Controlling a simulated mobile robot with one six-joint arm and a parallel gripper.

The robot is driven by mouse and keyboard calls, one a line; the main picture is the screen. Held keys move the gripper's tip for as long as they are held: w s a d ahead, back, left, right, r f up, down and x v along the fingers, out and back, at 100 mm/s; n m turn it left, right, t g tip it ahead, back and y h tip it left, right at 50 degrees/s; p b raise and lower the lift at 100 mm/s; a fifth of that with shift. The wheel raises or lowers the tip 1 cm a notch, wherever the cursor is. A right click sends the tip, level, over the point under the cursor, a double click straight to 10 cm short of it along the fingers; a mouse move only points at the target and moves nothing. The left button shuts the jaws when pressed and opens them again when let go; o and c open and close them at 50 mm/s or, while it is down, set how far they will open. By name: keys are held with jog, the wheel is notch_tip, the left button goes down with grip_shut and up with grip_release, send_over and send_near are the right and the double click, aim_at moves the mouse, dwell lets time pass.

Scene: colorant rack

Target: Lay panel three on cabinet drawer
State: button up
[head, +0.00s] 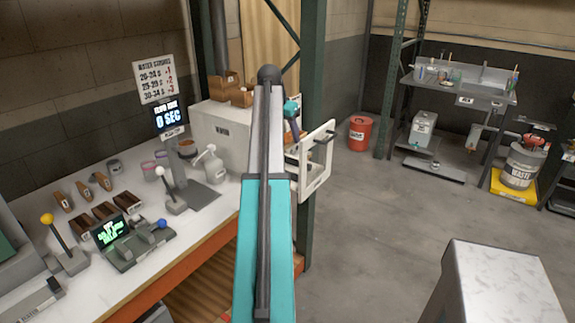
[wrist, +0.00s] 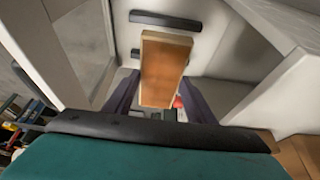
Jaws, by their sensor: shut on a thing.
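In the wrist view, a flat orange-brown wooden panel (wrist: 164,65) stands between the purple fingers of my gripper (wrist: 158,92), which is shut on it. No number is readable on it. Pale walls surround the gripper, and a dark handle (wrist: 165,21) lies just beyond the panel. In the head view, the white cabinet (head: 222,137) stands at the far end of the bench.
Brown boxes (head: 222,86) sit on the cabinet. Several small wooden pieces (head: 62,201), levers and a white bottle (head: 209,164) occupy the bench. A green post (head: 312,60) rises close behind the arm. The grey floor (head: 385,225) to the right is open, with a pale-topped block (head: 505,285) in front.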

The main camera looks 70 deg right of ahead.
aim_at(287, 149)
jog(key=shift+f+p, duration=0.65)
jog(key=shift+f, duration=2.45)
jog(key=shift+f, duration=0.1)
jog(key=shift+f+p, duration=0.45)
jog(key=shift+f, duration=1.3)
jog(key=shift+f, duration=0.1)
jog(key=o, duration=1.1)
jog(key=shift+b+v, duration=1.1)
jog(key=shift+v, duration=5)
